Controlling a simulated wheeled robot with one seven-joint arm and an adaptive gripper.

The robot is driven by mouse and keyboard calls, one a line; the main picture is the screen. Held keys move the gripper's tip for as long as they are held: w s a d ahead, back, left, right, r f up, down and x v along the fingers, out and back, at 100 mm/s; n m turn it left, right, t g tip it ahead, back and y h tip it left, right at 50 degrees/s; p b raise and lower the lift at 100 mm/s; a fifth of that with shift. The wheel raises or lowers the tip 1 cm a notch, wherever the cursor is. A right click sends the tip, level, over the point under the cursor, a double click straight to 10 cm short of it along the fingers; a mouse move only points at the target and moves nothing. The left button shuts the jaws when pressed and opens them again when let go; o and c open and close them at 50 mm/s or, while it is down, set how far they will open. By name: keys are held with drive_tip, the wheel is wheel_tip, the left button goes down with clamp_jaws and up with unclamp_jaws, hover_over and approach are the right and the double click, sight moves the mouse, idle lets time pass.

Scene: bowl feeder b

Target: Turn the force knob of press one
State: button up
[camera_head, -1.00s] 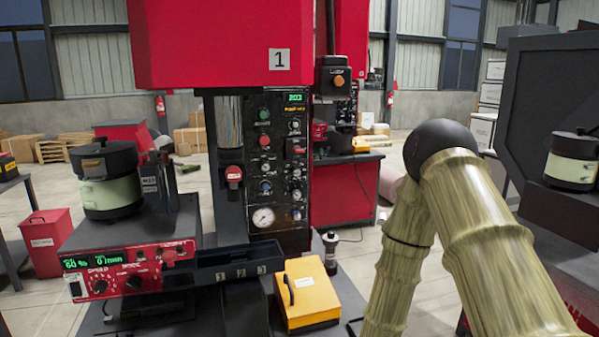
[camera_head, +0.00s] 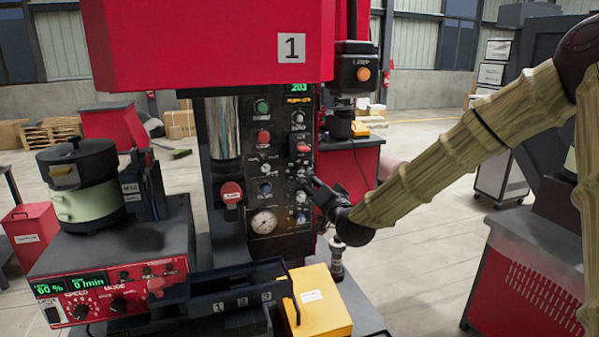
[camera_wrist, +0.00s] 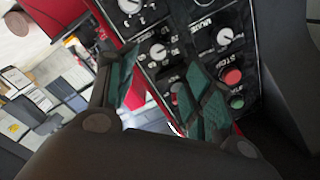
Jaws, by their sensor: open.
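Press one (camera_head: 200,45) is a red machine marked "1". Its black control panel (camera_head: 285,158) carries several knobs, buttons and a round gauge. My gripper (camera_head: 314,188) is at the right edge of this panel, close to the lower right knobs. In the wrist view my gripper (camera_wrist: 160,78) is open, with a green-padded finger on each side. A white-marked knob (camera_wrist: 157,52) shows in the gap between the fingers; I see no contact. Other knobs show nearby, one (camera_wrist: 228,37) to the right.
A red button (camera_wrist: 232,77) and a green button (camera_wrist: 238,102) are close to the right finger. Below the panel are a dark tray (camera_head: 235,300) and a yellow box (camera_head: 318,300). A feeder bowl (camera_head: 90,200) stands at left. Open floor lies right of the press.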

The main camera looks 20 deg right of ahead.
sight(302, 173)
drive_tip(key=w+p, duration=0.2)
drive_tip(key=w, duration=0.5)
drive_tip(key=shift+w+p, duration=0.35)
drive_tip(key=shift+p, duration=0.05)
drive_tip(key=shift+w+a+p, duration=0.15)
drive_tip(key=shift+w+p, duration=0.15)
drive_tip(key=shift+w, duration=0.75)
drive_tip(key=c, duration=1)
drive_tip(key=shift+f+n+b, duration=0.1)
drive_tip(key=shift+n+b, duration=0.3)
drive_tip(key=n+b, duration=0.3)
drive_tip(key=shift+f+n, duration=0.1)
drive_tip(key=shift+n, duration=0.2)
drive_tip(key=shift+n+h+b, duration=0.3)
drive_tip(key=shift+n+b, duration=1.25)
drive_tip(key=shift+n, duration=0.65)
drive_tip(key=shift+r, duration=0.2)
